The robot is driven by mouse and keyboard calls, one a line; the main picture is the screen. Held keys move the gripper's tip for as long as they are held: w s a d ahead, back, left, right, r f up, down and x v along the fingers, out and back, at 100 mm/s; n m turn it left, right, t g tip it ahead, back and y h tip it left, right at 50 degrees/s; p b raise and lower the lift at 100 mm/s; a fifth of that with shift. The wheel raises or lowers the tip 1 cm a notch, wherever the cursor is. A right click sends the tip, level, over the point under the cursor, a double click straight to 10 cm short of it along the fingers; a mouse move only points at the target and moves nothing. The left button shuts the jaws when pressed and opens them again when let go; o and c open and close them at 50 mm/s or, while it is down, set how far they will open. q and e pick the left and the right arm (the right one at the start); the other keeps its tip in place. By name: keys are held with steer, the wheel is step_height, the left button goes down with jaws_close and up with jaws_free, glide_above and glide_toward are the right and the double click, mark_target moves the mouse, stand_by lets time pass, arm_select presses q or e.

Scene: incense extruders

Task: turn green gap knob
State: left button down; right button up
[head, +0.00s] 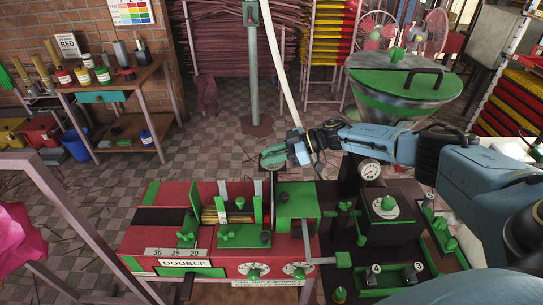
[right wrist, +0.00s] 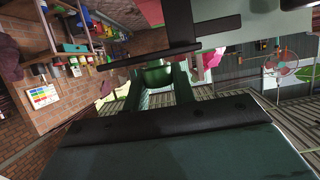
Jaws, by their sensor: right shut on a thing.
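My right arm reaches in from the right in the head view, and its gripper (head: 274,159) hangs over the back edge of the red and green extruder (head: 150,230). The gripper is shut on a green piece, which I take to be the green gap knob; in the head view the gripper largely hides it. In the right wrist view a rounded green part (right wrist: 157,76) shows just beyond the dark gripper body, at the fingers. How far the knob is turned cannot be seen. My left gripper is in neither view.
The extruder carries a green block (head: 298,201), a scale plate (head: 176,253) and a DOUBLE sign (head: 184,264). A pressure gauge (head: 370,168) stands under my right forearm. A large green hopper (head: 402,85) is behind it. A workbench (head: 110,92) stands at the left; tiled floor between is open.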

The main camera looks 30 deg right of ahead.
steer(key=o, duration=1)
